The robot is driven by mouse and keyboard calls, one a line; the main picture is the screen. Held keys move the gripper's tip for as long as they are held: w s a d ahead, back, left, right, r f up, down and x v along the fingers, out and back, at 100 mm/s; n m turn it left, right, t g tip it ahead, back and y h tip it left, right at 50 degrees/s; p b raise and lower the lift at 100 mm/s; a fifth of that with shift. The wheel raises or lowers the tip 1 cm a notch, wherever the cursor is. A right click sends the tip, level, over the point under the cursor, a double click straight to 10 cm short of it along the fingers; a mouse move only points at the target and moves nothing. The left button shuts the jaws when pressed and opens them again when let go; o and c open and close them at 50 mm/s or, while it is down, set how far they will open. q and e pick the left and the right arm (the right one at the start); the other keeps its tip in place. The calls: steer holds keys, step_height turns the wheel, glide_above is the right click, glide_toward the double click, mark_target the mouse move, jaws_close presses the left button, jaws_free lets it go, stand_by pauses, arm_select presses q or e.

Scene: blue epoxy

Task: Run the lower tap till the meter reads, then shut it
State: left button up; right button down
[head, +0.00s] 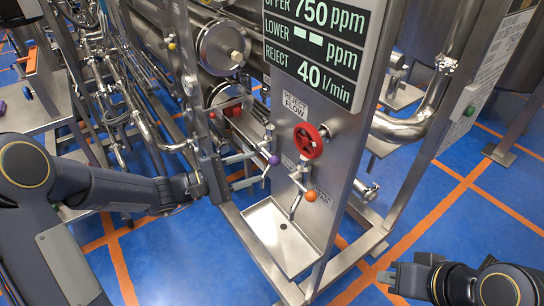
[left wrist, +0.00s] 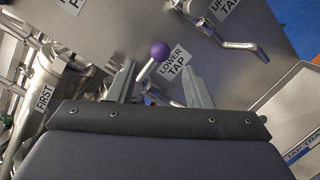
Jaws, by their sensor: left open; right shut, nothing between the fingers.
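The lower tap (left wrist: 147,70) has a purple ball on its lever, beside a "LOWER TAP" label in the left wrist view. The purple ball (head: 274,160) also shows in the head view, above the tray. No water shows at its spout. My left gripper (head: 252,170) is open, its two fingers (left wrist: 160,88) on either side of the lever in the picture; I cannot tell whether they touch it. The meter (head: 315,45) shows two dashes for LOWER ppm, 750 for UPPER and 40 l/min for REJECT. My right gripper (head: 386,279) is shut and empty, low at right.
The upper tap with an orange ball (head: 311,196) stands right of the lower one. A red handwheel (head: 308,141) is above it. A steel tray (head: 280,238) lies below the taps. Pipes crowd the left; blue floor (head: 440,220) is open at right.

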mark_target(275, 161)
arm_select(q)
steer(key=p+x, duration=0.1)
steer(key=x, duration=0.6)
steer(key=shift+d, duration=0.2)
